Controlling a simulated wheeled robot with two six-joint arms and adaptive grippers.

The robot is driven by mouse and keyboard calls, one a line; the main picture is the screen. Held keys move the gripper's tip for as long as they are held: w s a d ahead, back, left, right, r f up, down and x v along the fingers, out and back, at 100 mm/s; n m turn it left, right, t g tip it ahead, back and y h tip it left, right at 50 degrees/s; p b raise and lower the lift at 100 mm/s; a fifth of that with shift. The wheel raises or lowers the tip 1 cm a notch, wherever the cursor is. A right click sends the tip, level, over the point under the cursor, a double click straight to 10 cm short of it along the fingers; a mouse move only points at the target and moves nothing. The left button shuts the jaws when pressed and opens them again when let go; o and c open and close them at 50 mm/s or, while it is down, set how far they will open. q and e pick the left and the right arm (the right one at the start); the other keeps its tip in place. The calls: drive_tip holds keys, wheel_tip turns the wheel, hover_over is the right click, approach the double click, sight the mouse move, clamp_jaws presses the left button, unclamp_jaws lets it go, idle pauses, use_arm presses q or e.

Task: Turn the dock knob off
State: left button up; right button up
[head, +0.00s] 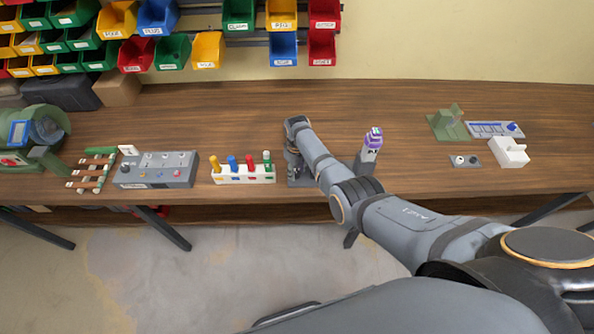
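I cannot tell for sure which part is the dock knob. A dark grey base (299,183), perhaps the dock, sits near the table's front edge, mostly hidden by my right arm. My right gripper (293,168) points down at this base, at its left side. The forearm hides most of the gripper, so its fingers and any knob under it cannot be made out. A grey post (366,160) with a purple and green top stands just right of the forearm. My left gripper is not in view.
Left of the gripper stand a white rack with coloured pegs (243,177) and a grey control box (156,171). At right lie a small two-knob plate (466,161) and a white block (509,153). The table behind the arm is clear.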

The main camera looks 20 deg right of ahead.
sight(297, 173)
drive_tip(key=shift+o, duration=0.6)
wheel_tip(297, 173, up, 12)
idle(0.5)
